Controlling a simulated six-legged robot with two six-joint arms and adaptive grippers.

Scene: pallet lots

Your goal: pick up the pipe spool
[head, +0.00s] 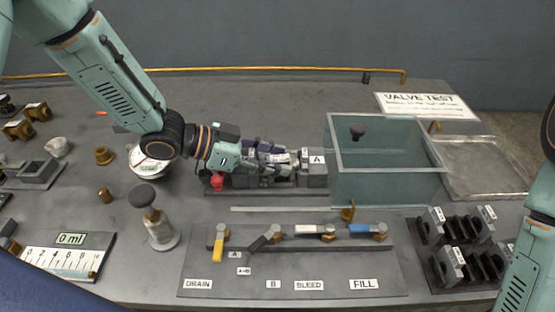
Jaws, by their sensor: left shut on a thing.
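My left gripper (283,168) comes in from the left and is shut at the grey clamp fixture (314,172), near the block marked A. It is closed on what seems to be the pipe spool (283,157), a small grey piece mostly hidden by the fingers. The spool sits low, between the fixture's blocks; I cannot tell whether it still touches the fixture. Of my right arm only links show at the right edge; its gripper is out of view.
A clear open-topped tank (385,188) stands just right of the fixture. In front lies a panel (300,271) with several coloured valve levers. A dark rack (457,278) is right.

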